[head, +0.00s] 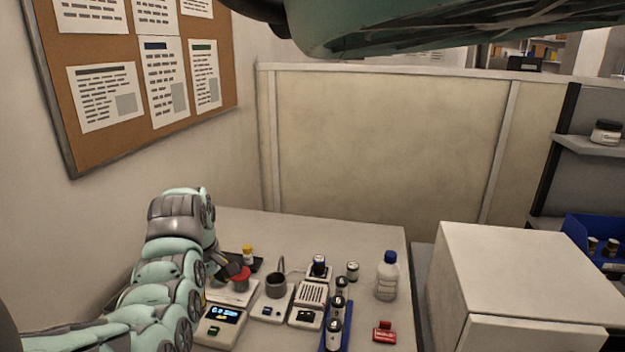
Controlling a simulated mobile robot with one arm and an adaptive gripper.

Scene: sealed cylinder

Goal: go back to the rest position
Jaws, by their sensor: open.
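My gripper (230,270) is at the left of the white table (365,236), with my arm reaching in from the lower left. Its dark fingers are small in the head view and partly hidden by my wrist. They are open beside a red-topped item (240,277) over a white device. I cannot tell whether the fingers touch that item.
A scale with a lit display (223,313) stands in front of my gripper. To the right are a grey cup (276,287), a blue rack (323,338) with several vials, a blue-capped bottle (387,279) and a red block (383,332). A wall with a corkboard (60,95) is close on the left.

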